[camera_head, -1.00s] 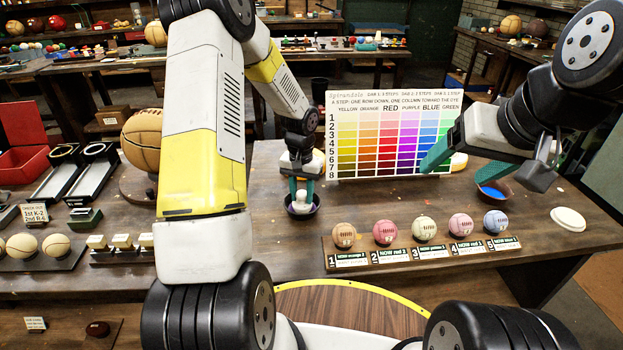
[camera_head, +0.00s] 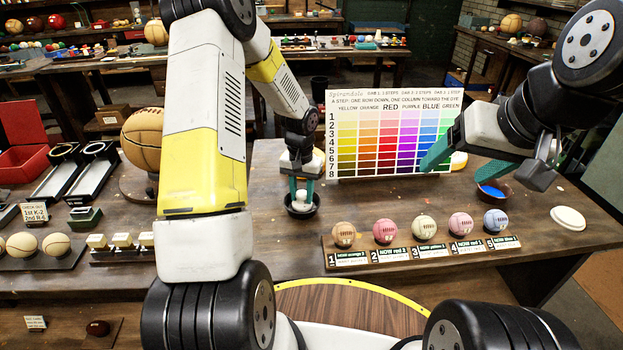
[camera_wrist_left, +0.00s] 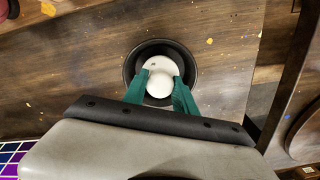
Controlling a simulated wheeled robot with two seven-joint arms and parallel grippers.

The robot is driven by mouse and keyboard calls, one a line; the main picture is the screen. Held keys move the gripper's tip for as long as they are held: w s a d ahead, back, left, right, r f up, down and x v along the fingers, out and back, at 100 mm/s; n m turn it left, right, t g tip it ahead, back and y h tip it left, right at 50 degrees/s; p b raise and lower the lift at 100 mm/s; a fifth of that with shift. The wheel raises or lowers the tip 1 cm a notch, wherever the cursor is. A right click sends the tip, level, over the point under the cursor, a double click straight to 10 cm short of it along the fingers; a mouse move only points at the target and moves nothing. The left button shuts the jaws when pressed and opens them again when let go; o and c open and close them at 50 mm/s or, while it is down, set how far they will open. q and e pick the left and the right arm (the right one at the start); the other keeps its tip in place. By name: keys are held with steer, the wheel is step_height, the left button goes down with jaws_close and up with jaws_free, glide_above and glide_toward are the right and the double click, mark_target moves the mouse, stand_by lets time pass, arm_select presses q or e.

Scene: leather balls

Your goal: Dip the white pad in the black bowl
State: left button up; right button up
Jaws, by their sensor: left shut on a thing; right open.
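My left gripper (camera_head: 302,188) points down over the black bowl (camera_head: 290,209) on the table. Its green fingers are shut on the white pad (camera_wrist_left: 160,84). In the left wrist view the pad sits inside the outline of the black bowl (camera_wrist_left: 190,58), with dark bowl showing around it. The pad also shows low between the fingers in the head view (camera_head: 301,200). Whether it touches the bowl's contents cannot be told. My right gripper (camera_head: 444,160) is open and empty in front of the colour chart, above the table.
A colour chart (camera_head: 390,135) stands at the back of the table. Several small balls on a labelled rack (camera_head: 425,252) are at the front. A bowl of blue (camera_head: 491,192) and a white disc (camera_head: 568,218) lie right. Free table lies between bowl and rack.

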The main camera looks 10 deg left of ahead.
arm_select(q)
step_height(320, 180, up, 9)
steer(key=shift+r, duration=0.15)
stand_by(0.4)
